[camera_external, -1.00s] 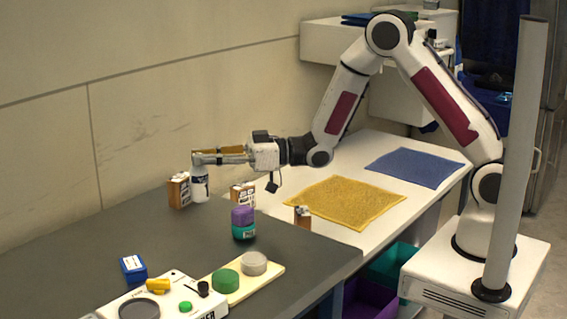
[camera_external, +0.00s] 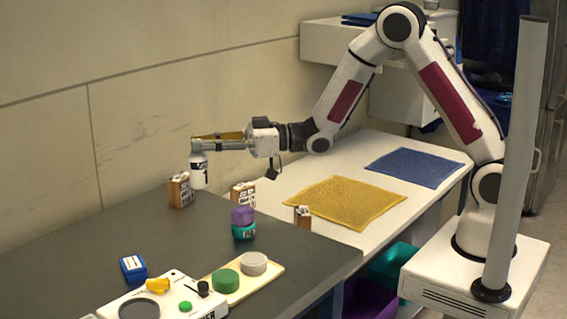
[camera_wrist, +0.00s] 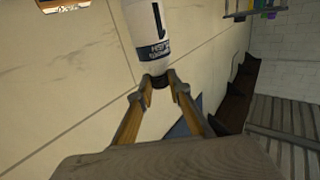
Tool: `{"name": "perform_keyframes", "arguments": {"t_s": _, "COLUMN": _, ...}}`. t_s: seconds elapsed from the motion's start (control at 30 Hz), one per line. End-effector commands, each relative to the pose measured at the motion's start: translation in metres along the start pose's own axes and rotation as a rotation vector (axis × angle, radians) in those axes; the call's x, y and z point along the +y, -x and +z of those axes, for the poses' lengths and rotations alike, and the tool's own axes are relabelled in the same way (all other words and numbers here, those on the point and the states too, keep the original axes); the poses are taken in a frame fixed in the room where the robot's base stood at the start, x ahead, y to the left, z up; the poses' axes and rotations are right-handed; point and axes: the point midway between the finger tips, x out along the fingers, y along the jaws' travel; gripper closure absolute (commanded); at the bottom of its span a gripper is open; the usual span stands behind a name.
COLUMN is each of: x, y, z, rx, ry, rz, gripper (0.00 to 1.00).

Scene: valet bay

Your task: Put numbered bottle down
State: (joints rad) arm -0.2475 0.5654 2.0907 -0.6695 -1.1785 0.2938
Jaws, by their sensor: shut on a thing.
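A white bottle with a dark label (camera_external: 198,172) hangs from my gripper (camera_external: 197,143) in the external view, upright beside a wooden-sided block and apparently just above the dark counter. In the wrist view the bottle (camera_wrist: 150,32) carries a dark band with a figure that looks like a 1 and smaller lettering. My gripper (camera_wrist: 160,80) is shut on its dark neck there. The bottle's base is out of the wrist view.
Wooden-sided blocks with printed faces stand at the left (camera_external: 180,190), middle (camera_external: 243,194) and right (camera_external: 303,216). A purple and teal container (camera_external: 243,223) stands nearer. A blue box (camera_external: 133,268) and a white device (camera_external: 170,300) sit in front. Yellow (camera_external: 345,203) and blue (camera_external: 415,167) cloths lie right.

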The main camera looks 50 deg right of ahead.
Motion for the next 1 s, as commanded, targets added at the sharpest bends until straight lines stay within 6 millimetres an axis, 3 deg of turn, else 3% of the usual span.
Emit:
{"name": "perform_keyframes", "arguments": {"t_s": 0.17, "x": -0.005, "y": -0.002, "z": -0.001, "rx": 0.002, "ry": 0.001, "rz": -0.009, "gripper": 1.00}}
{"name": "perform_keyframes", "arguments": {"t_s": 0.33, "x": -0.028, "y": -0.009, "z": -0.004, "rx": 0.005, "ry": 0.003, "rz": -0.043, "gripper": 1.00}}
{"name": "perform_keyframes", "arguments": {"t_s": 0.8, "x": -0.151, "y": -0.011, "z": -0.005, "rx": -0.002, "ry": 0.004, "rz": -0.256, "gripper": 1.00}}
{"name": "perform_keyframes", "arguments": {"t_s": 1.0, "x": -0.177, "y": -0.002, "z": -0.003, "rx": -0.004, "ry": 0.000, "rz": -0.310, "gripper": 1.00}}
